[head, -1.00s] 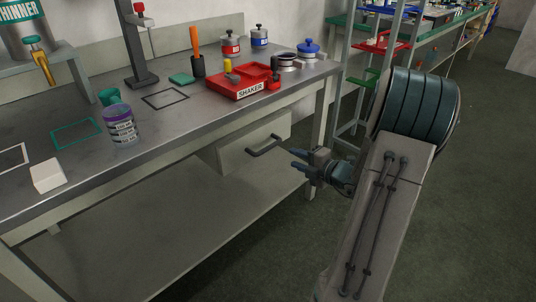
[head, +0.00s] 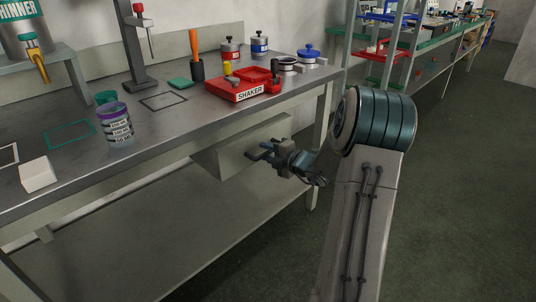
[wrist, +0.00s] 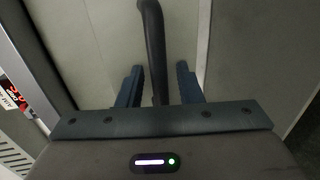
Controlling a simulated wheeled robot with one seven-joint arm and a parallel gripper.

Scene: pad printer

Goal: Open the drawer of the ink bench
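The ink bench (head: 180,132) has a grey metal top, and its pale drawer (head: 228,160) hangs under the top. The drawer looks shut. My gripper (head: 258,150) is at the drawer front and hides most of the handle in the head view. In the wrist view the dark bar handle (wrist: 154,45) runs between the two blue fingers of my gripper (wrist: 158,85). The fingers are open, with a gap on each side of the handle.
On the bench top stand a red shaker tray (head: 240,90), a purple-lidded jar (head: 116,125), a white block (head: 37,174) and several ink cans. A bench leg (head: 322,140) is right of the drawer. Open floor lies at right.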

